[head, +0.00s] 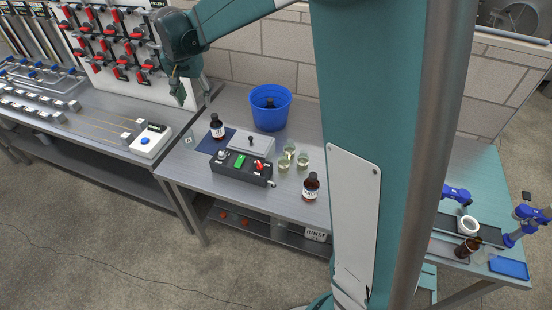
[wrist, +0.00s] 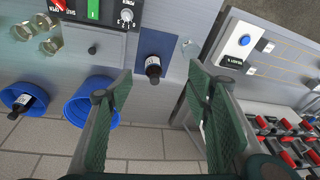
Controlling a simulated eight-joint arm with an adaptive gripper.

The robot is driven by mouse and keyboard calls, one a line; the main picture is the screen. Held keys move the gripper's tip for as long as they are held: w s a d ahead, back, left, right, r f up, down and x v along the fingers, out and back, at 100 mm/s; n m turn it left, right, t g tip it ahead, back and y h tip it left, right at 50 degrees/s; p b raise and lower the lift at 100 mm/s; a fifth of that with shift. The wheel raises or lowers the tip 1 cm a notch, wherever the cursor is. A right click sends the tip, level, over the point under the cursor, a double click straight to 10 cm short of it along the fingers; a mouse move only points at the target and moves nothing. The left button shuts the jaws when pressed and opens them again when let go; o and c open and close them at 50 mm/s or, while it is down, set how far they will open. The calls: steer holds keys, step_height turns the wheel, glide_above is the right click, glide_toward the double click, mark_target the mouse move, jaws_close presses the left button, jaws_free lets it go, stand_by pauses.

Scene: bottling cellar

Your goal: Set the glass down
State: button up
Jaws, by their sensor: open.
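A clear glass (wrist: 192,48) stands on the metal bench near its end, beside the dark bottle on the blue mat; it shows faintly in the head view (head: 188,141). Three more glasses stand together right of the control box, among them a near one (head: 284,165) and a right one (head: 302,159). My gripper (head: 180,97) is raised above the left end of the bench. In the wrist view its fingers (wrist: 150,88) are spread wide with nothing between them. The clear glass is apart from the fingers.
A dark bottle (head: 217,127) stands on the blue mat (head: 208,145). A control box (head: 240,167), a blue bucket (head: 269,112) and another bottle (head: 311,187) share the bench. A white device (head: 151,141) and a rack of red clamps (head: 118,50) stand left.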

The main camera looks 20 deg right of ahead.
steer(key=s+d+r+n+t, duration=0.1)
steer(key=s+d+r, duration=0.2)
steer(key=s, duration=0.4)
steer(key=s+d+r+n, duration=0.1)
steer(key=s+d+r, duration=0.15)
steer(key=s, duration=0.45)
steer(key=s+d+r+n+t, duration=0.1)
steer(key=s+d+r, duration=0.2)
steer(key=s, duration=0.5)
steer(key=s+d+f+n+t, duration=0.1)
steer(key=s+d+f, duration=0.1)
steer(key=s, duration=0.7)
steer(key=s+d+f+n+t, duration=0.1)
steer(key=s+d+f+n, duration=0.1)
steer(key=s, duration=0.8)
steer(key=shift+f+y, duration=0.3)
steer(key=shift+f, duration=0.15)
steer(key=shift+s, duration=0.1)
steer(key=shift+f+b, duration=1.65)
